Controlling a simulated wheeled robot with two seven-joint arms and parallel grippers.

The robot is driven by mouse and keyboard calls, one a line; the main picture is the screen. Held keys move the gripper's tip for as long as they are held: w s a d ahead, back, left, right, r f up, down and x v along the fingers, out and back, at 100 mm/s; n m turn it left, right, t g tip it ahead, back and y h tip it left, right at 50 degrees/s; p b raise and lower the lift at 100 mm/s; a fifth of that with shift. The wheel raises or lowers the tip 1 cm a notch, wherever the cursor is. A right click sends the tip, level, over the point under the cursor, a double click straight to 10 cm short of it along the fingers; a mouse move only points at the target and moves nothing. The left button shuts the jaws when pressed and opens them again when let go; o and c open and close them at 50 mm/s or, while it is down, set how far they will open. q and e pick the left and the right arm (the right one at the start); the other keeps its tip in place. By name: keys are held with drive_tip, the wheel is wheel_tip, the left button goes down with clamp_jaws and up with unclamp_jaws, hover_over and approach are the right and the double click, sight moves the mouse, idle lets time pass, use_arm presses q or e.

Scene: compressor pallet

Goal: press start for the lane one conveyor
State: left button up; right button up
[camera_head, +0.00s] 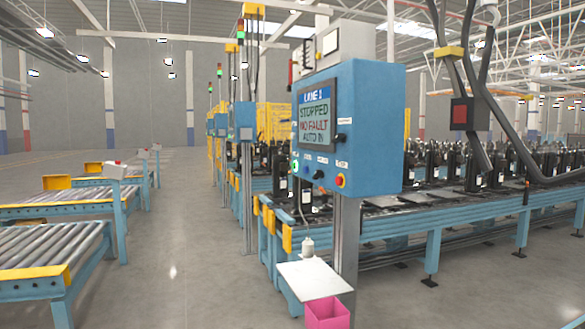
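The blue control cabinet (375,130) stands on a grey post at centre right. Its screen (314,117) reads "LANE 1", "STOPPED", "NO FAULT", "AUTO IN". Below the screen is a lit green button (295,166), then a dark knob (319,174) and a red button on yellow (340,181). The button labels are too small to read. Behind the cabinet, the conveyor (440,212) carries several black compressors (476,165). Neither of my grippers is in view.
A small white shelf (314,279) with a white bottle (308,247) and a pink bin (327,313) sit below the cabinet. Roller conveyors (40,250) stand at left. The grey floor (180,240) between them is clear. Similar cabinets (242,120) recede behind.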

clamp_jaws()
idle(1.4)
